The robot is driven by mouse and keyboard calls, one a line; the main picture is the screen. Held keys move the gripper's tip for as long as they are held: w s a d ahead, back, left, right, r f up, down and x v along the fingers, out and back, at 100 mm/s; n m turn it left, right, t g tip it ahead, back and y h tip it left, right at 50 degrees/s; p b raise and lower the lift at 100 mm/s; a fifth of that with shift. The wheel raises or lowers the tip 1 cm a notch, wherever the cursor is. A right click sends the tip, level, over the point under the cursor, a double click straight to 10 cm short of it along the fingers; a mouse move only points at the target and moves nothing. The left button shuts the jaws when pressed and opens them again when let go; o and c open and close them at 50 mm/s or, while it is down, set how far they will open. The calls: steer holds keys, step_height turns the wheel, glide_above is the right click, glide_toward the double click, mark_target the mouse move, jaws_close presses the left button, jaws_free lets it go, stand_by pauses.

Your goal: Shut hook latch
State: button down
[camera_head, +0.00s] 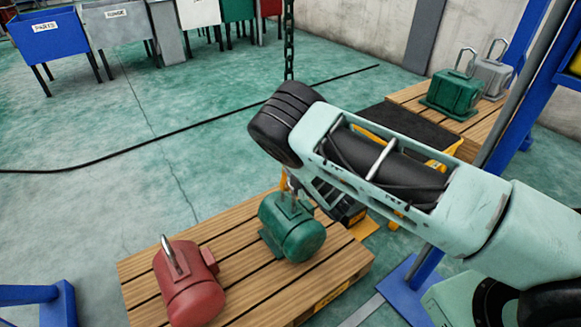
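A dark hoist chain (289,45) hangs from the top and passes behind my arm's wrist. Below the wrist a small orange-yellow piece (283,181) shows, which looks like part of the hook; its latch is hidden or too small to tell. It is just above the green motor (296,236), near that motor's lifting eye. I cannot tell whether the hook is through the eye. My gripper (303,190) points down beside the hook and the top of the green motor. My wrist covers much of it, and its fingertips cannot be made out clearly.
The green motor and a red motor (190,286) with a metal shackle stand on a wooden pallet (250,297). Another pallet at the right holds a green block (453,94) and a grey block (492,76). Blue posts stand at right. A cable (150,151) crosses the open floor; bins (50,38) line the back.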

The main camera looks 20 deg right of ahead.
steer(key=c, duration=1.1)
jaws_free()
steer(key=p+v, duration=0.1)
steer(key=v, duration=1.6)
steer(key=shift+s+d+r, duration=0.1)
steer(key=shift+s+r, duration=0.05)
